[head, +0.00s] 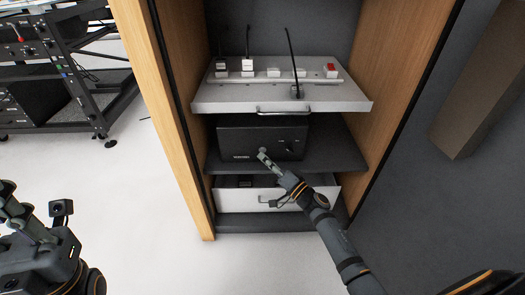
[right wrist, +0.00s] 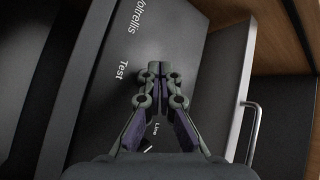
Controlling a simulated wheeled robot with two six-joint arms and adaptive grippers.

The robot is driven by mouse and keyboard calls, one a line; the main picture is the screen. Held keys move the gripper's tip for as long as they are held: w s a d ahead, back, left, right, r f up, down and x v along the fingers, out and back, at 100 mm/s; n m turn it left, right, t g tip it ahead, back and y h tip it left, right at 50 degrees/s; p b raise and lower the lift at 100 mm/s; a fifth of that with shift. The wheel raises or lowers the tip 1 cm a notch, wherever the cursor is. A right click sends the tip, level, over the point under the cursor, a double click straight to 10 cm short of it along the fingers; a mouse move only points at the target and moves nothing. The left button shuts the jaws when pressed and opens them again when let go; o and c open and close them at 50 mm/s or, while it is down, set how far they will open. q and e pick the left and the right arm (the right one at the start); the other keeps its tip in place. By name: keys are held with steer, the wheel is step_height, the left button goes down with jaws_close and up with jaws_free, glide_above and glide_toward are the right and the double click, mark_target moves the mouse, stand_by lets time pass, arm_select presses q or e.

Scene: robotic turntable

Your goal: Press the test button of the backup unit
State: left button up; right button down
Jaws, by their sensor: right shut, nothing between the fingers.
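The backup unit (head: 236,136) is a black box on the middle shelf of the cabinet. Its dark front panel (right wrist: 192,45) fills much of the right wrist view, with the printed words "Test" and "Line" turned sideways. My right gripper (head: 263,154) is in front of the lower middle of the unit. Its fingertips (right wrist: 154,68) are together and empty, beside the word "Test". They cover part of the panel, and no test button shows clearly. I cannot tell whether they touch the panel. My left gripper (head: 12,198) is at the far lower left, away from the cabinet; its jaw state is unclear.
Above the unit is a pulled-out grey shelf (head: 225,97) with a handle and a power strip (head: 318,76) with plugs. Below is a white drawer (head: 326,195). Wooden cabinet walls (head: 172,110) stand either side.

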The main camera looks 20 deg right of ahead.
steer(key=shift+w+d+r+p, duration=0.1)
steer(key=shift+w+r+p, duration=0.05)
steer(key=shift+w+p, duration=0.15)
steer(key=shift+w, duration=0.1)
steer(key=shift+w+d, duration=0.15)
steer(key=shift+w, duration=0.25)
stand_by(0.5)
steer(key=shift+s+p, duration=0.3)
steer(key=shift+p, duration=0.35)
steer(key=shift+s+a+p, duration=0.25)
steer(key=shift+s+p, duration=0.15)
steer(key=shift+s, duration=0.1)
